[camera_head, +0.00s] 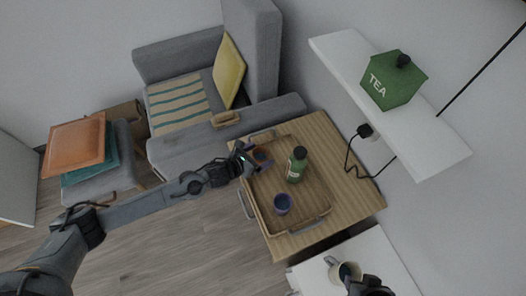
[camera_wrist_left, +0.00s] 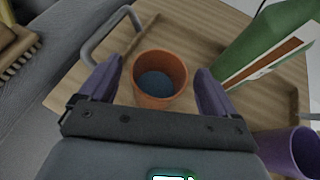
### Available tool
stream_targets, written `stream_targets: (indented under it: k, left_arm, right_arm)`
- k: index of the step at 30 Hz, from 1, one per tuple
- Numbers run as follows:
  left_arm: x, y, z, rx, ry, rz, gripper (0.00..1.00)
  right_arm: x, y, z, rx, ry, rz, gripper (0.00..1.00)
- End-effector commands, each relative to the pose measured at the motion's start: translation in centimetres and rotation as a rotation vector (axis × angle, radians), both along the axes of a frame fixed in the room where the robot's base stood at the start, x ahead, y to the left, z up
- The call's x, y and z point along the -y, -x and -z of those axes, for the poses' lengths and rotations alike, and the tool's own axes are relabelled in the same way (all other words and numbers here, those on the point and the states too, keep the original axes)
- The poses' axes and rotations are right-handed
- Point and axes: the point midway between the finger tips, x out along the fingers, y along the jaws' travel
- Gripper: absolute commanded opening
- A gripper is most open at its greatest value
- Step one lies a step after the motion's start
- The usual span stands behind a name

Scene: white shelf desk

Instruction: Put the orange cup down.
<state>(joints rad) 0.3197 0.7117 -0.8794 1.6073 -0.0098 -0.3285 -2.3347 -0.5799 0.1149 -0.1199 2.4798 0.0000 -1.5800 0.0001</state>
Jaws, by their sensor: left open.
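The orange cup (camera_wrist_left: 160,78) stands upright in the wooden tray (camera_head: 265,214), near its far left corner; something dark blue shows inside it. In the head view the cup (camera_head: 262,157) is partly hidden by my gripper. My left gripper (camera_head: 249,158) is open, and in the left wrist view its two purple fingers (camera_wrist_left: 157,88) are on either side of the cup, with visible gaps. My right gripper (camera_head: 371,287) shows only in part at the bottom edge of the head view, by a mug; its jaws cannot be made out.
A green bottle (camera_head: 297,165) and a purple cup (camera_head: 282,204) stand in the same tray, on a wooden table (camera_head: 350,185). A mug (camera_head: 343,271) stands on a white surface at the front. A white shelf (camera_head: 440,140) with a green tea box (camera_head: 392,80) overhangs at the right.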

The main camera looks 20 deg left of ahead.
Motion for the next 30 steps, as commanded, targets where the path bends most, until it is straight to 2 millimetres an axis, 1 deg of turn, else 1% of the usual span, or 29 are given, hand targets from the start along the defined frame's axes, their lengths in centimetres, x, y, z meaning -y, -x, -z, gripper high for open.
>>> stream_targets:
  k: [1, 3, 10, 15, 19, 22, 25, 28, 30]
  left_arm:
    - [-0.5, 0.9, -0.7, -0.002, -0.003, 0.001, 0.91]
    - [-1.0, 2.0, -1.4, -0.002, -0.003, 0.001, 0.91]
    - [-2.4, 5.1, -3.2, -0.002, -0.002, 0.000, 0.91]
    - [-3.1, 6.5, -3.9, -0.002, -0.001, -0.001, 0.91]
    - [-3.2, 7.0, -4.2, -0.005, 0.006, -0.004, 0.91]
    - [-2.5, 7.5, -4.3, -0.034, 0.056, -0.039, 0.91]
    - [-0.9, 8.2, -4.5, -0.104, 0.178, -0.130, 0.91]
    - [1.1, 9.4, -5.0, -0.221, 0.376, -0.291, 0.91]
    - [2.3, 10.6, -5.6, -0.326, 0.552, -0.448, 0.91]
  right_arm:
    - [0.0, 0.0, -0.6, 0.000, 0.001, -0.001, 0.43]
    - [0.1, 0.0, -1.0, 0.000, 0.003, -0.002, 0.43]
    - [0.2, 0.0, -1.9, 0.000, 0.009, -0.007, 0.43]
    - [0.2, 0.0, -2.3, 0.000, 0.009, -0.006, 0.43]
    - [0.2, 0.0, -2.4, 0.000, 0.009, -0.006, 0.43]
    - [0.2, 0.0, -2.4, 0.000, 0.008, -0.006, 0.43]
    - [0.1, 0.0, -2.3, 0.001, 0.006, -0.004, 0.43]
    - [0.1, 0.0, -2.4, 0.000, 0.003, -0.002, 0.43]
    - [0.0, 0.0, -2.4, 0.000, 0.000, -0.001, 0.43]
